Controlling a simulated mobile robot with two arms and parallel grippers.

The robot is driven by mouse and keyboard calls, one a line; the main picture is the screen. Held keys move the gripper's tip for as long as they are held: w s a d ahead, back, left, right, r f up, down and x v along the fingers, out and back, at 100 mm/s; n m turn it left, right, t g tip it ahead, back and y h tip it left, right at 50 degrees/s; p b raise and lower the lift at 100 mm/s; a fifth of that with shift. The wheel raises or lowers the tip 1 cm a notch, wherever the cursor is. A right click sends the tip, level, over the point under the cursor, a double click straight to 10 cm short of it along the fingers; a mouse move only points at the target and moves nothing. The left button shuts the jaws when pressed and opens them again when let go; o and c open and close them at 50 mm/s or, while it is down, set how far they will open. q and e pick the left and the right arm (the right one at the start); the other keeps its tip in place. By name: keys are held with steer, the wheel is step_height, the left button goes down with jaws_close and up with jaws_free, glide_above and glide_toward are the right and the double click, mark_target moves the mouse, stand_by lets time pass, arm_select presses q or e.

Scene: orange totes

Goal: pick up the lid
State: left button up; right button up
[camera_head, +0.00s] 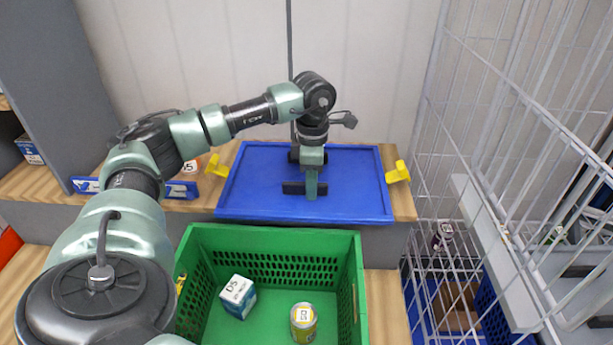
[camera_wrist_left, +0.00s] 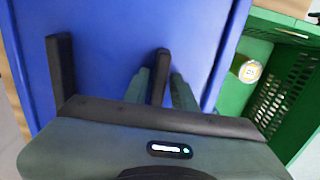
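The blue lid (camera_head: 260,190) lies flat on a wooden surface behind the green crate. Blue lid surface (camera_wrist_left: 108,40) fills most of that view. I cannot see a gap under the lid. My right gripper is not in view.
The green crate (camera_head: 355,250) stands in front, holding a box (camera_head: 238,297) and a can (camera_head: 303,322). Yellow clips (camera_head: 398,172) flank the lid. A white wire rack (camera_head: 500,100) stands close on the right. A plain wall is behind.

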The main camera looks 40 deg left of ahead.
arm_select(q)
jaws_close()
stand_by(1.2)
